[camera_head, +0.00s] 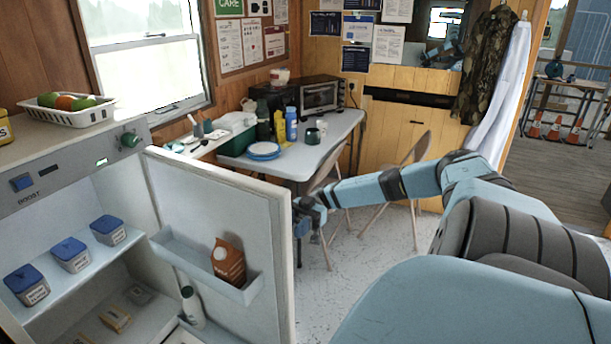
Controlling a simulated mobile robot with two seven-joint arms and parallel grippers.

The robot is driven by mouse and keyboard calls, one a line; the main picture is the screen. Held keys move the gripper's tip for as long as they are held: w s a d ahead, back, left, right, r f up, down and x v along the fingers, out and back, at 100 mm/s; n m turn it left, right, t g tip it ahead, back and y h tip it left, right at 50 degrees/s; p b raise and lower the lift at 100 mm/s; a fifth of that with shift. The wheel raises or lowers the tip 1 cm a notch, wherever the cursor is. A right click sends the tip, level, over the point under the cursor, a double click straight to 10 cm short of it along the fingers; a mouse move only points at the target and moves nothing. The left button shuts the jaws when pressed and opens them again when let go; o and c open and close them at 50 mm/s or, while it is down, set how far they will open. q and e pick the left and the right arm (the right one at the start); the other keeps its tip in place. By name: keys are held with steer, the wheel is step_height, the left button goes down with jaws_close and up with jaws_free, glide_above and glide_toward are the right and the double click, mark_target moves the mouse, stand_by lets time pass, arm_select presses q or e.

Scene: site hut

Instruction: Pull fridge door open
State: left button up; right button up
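The fridge door (218,215) stands open, swung out toward the right, with its inner face and shelf showing. The fridge body (75,165) is at the left, its inside exposed. My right arm reaches in from the right, and my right gripper (302,216) is at the outer side of the door, by its free edge. The door partly hides the fingers, so I cannot tell whether they are open or shut, or whether they touch a handle. The handle is hidden. My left gripper is not in view.
Blue-lidded tubs (72,255) stand inside the fridge. A brown carton (228,262) and a white bottle (191,305) sit in the door. A white basket (68,110) rests on top. Behind the door are a cluttered table (310,155) and folding chairs (400,180). Floor (375,245) shows right of the door.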

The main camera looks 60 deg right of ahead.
steer(key=s+d+b, duration=0.1)
steer(key=d+b, duration=0.1)
steer(key=d, duration=1)
steer(key=shift+b, duration=0.35)
steer(key=shift+s, duration=0.15)
